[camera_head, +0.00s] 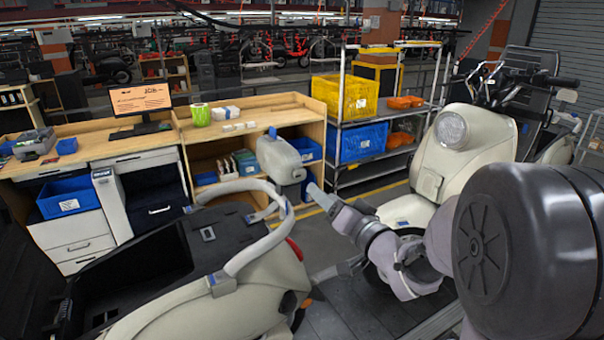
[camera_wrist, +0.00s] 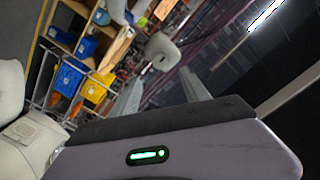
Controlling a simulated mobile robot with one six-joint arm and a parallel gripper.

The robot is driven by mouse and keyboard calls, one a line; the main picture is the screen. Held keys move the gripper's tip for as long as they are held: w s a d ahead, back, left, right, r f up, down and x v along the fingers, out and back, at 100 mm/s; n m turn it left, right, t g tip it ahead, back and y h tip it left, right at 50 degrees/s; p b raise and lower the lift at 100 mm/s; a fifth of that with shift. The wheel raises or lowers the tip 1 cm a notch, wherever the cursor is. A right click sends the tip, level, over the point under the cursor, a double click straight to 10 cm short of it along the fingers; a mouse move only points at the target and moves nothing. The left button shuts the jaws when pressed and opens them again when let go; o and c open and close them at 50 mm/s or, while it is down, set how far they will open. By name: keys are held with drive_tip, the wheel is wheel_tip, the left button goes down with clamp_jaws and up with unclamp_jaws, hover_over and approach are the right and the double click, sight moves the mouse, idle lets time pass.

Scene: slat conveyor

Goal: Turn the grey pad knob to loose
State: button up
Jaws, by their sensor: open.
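A pale grey pad (camera_head: 280,158) stands raised above the curved grab rail (camera_head: 235,262) at the rear of the nearer cream scooter (camera_head: 225,308). It also shows in the wrist view as a small rounded pad (camera_wrist: 161,51). A darker grey part sits under the pad in the head view; I cannot make out the knob or its setting. My gripper (camera_head: 316,232) is open and empty, to the right of the pad and apart from it. In the wrist view my gripper (camera_wrist: 160,78) has its two fingers spread, with the pad beyond and between them.
A second cream scooter (camera_head: 450,160) stands behind my arm at right. A wooden workbench (camera_head: 105,140) with a monitor (camera_head: 140,98) is at back left. A wire shelf rack (camera_head: 342,105) holds a yellow crate (camera_head: 345,97) and a blue crate (camera_head: 358,142). Some floor is clear behind the rail.

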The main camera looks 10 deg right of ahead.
sight(301, 176)
drive_tip(key=x, duration=1)
drive_tip(key=shift+c, duration=0.2)
clamp_jaws()
drive_tip(key=shift+f, duration=0.15)
